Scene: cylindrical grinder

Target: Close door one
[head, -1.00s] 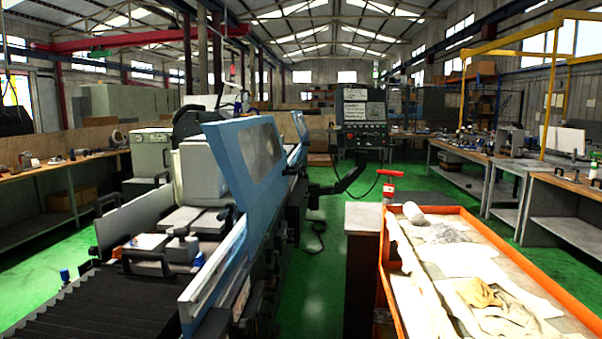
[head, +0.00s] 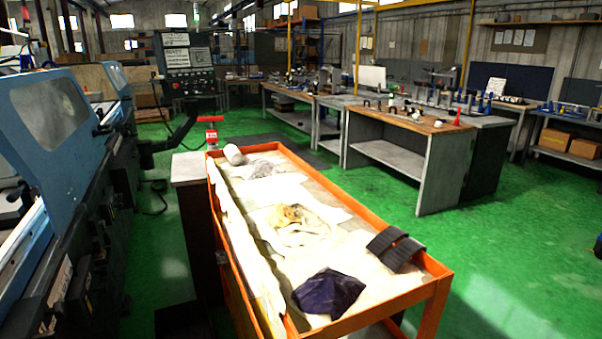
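The cylindrical grinder stands along the left side of the head view. Its near blue door (head: 54,125) has a clouded window and is cut off by the left edge. A second blue door panel (head: 117,78) shows farther back along the machine. I cannot tell which of them is door one, and how far each stands open is not clear from this angle. Neither of my grippers is in view.
An orange cart (head: 440,285) with cloths, a white roll (head: 234,155) and black ribbed pieces (head: 395,248) stands right of the grinder. A control panel (head: 187,65) hangs behind. Workbenches (head: 400,158) line the right. Green floor (head: 520,230) is free between cart and benches.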

